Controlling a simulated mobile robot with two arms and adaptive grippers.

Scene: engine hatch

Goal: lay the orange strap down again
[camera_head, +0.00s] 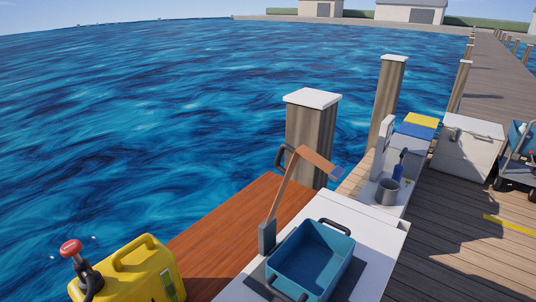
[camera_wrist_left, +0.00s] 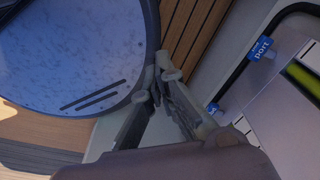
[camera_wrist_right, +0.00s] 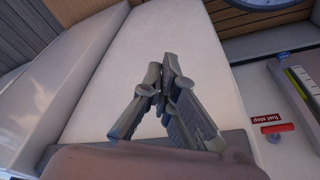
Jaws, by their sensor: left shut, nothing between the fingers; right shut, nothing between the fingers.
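The orange strap (camera_head: 284,190) shows in the head view. It rises from a dark block (camera_head: 267,236) beside a blue tray, bends at the top and slopes down to the right in front of a wooden post. A dark loop (camera_head: 281,156) is by its bend. Neither gripper is in the head view, and the strap is not clearly seen in either wrist view. My right gripper (camera_wrist_right: 164,70) is shut and empty over a pale, smooth surface.
The blue tray (camera_head: 311,262) sits on a white top (camera_head: 383,237). A yellow can (camera_head: 125,273) with a red knob stands at lower left. A metal cup (camera_head: 387,191) and white box (camera_head: 467,147) are to the right.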

